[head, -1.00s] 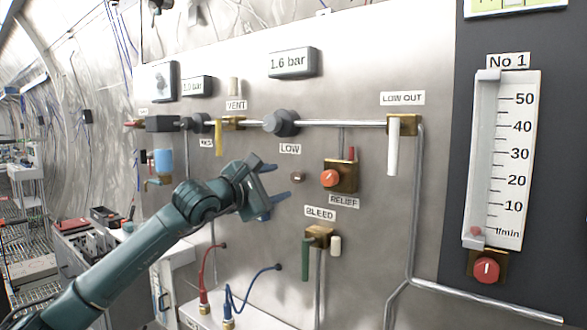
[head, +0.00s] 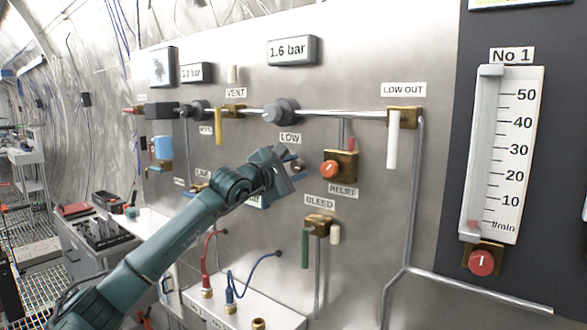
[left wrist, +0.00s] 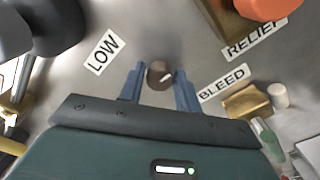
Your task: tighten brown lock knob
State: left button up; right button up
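The brown lock knob (left wrist: 159,75) is a small dark brown round knob with a white mark, on the steel panel below the LOW label. In the head view the knob (head: 298,166) shows only partly beside my gripper. My left gripper (left wrist: 158,82) is open, with one blue finger on each side of the knob and narrow gaps between. In the head view the left gripper (head: 288,170) reaches up to the panel from the lower left. I cannot tell whether the fingertips reach around the knob or stop just in front. My right gripper is in neither view.
The orange-red relief knob (head: 330,169) on its brass block is close right of the gripper. The black LOW regulator (head: 281,111) sits above. The BLEED valve (head: 319,226) with a green handle is below right. Red and blue hoses (head: 235,285) hang lower down.

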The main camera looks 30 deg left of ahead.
pick_arm(q)
jog(key=c, duration=0.6)
jog(key=shift+o, duration=0.2)
